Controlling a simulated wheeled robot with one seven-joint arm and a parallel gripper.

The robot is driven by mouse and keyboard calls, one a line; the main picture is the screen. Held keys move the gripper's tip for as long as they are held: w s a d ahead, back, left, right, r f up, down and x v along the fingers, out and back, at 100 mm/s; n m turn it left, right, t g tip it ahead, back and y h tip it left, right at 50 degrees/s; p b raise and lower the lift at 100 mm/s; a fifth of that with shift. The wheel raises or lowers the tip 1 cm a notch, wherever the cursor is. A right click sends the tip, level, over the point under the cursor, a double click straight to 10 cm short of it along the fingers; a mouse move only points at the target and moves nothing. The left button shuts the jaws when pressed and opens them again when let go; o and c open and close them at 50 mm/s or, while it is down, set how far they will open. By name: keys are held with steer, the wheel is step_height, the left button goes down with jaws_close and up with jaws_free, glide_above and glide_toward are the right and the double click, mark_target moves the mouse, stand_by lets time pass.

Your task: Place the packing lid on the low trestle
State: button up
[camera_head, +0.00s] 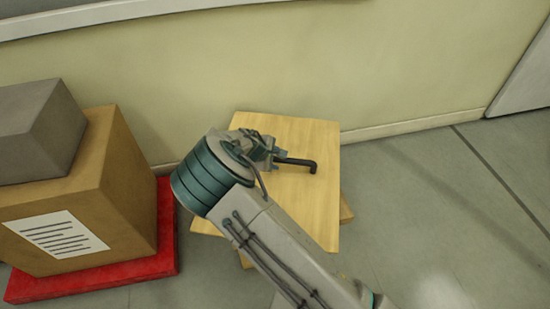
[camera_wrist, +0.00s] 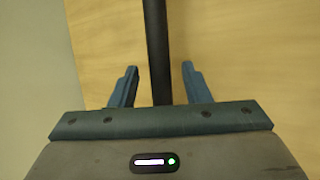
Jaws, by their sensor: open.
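The packing lid (camera_head: 310,134) looks like a pale wooden board with a dark bar handle (camera_head: 302,163). It lies over a wooden support, which looks like the low trestle (camera_head: 347,209); only parts of this show past the lid's edges, and my arm hides some of both. My gripper (camera_head: 273,156) is over the lid at the handle. In the wrist view my gripper (camera_wrist: 160,82) is open, with the dark handle (camera_wrist: 157,45) running between its two fingers and a gap on each side. The lid's wood (camera_wrist: 235,55) fills most of that view.
A brown carton (camera_head: 125,190) with a white label stands on a red base (camera_head: 165,230) at the left, with a grey box (camera_head: 40,130) on top. A pale wall (camera_head: 300,60) runs behind the lid. The grey floor (camera_head: 430,210) at the right is clear.

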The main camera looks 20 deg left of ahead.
steer(key=p+v, duration=0.3)
steer(key=v, duration=0.8)
steer(key=shift+s+a+r, duration=0.15)
steer(key=shift+s+r, duration=0.05)
steer(key=shift+r, duration=0.05)
steer(key=s+d+r+m+g+y, duration=0.1)
steer(key=d+r+m+g, duration=0.3)
steer(key=d, duration=0.7)
steer(key=s+d+r+m+g, duration=0.1)
steer(key=d+r+m, duration=0.45)
steer(key=d, duration=0.55)
steer(key=s+d+r+m+y, duration=0.1)
steer(key=s+d+r+m, duration=0.3)
steer(key=s+d, duration=0.4)
steer(key=s+d+r+m+y, duration=0.1)
steer(key=s+d+r+m, duration=0.4)
steer(key=s+d, duration=0.3)
steer(key=s, duration=0.3)
steer(key=shift+r, duration=0.2)
steer(key=shift+w+d, duration=0.1)
steer(key=shift+d, duration=0.05)
